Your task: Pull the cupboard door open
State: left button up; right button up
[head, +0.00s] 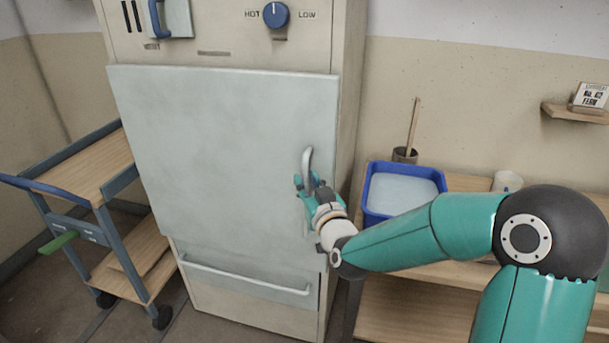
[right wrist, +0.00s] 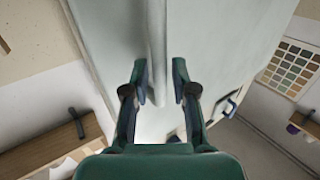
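The cupboard door (head: 220,150) is a large pale grey panel on the front of a cream cabinet. It looks shut, though slightly proud of the cabinet front. Its upright metal handle (head: 307,160) is near the right edge. My right gripper (head: 306,185) is at the lower part of this handle. In the right wrist view the handle bar (right wrist: 157,45) runs between the two fingertips of my right gripper (right wrist: 159,80), closer to the left finger. A gap shows on the right side, so the fingers are open around the bar. My left gripper is not in view.
A blue-framed trolley (head: 85,170) with wooden shelves stands left of the cabinet. A drawer with a bar handle (head: 250,280) is below the door. A blue tub (head: 402,190) and a white cup (head: 507,181) stand on the wooden bench at the right.

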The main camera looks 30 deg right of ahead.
jog(key=shift+x, duration=1)
grip_shut()
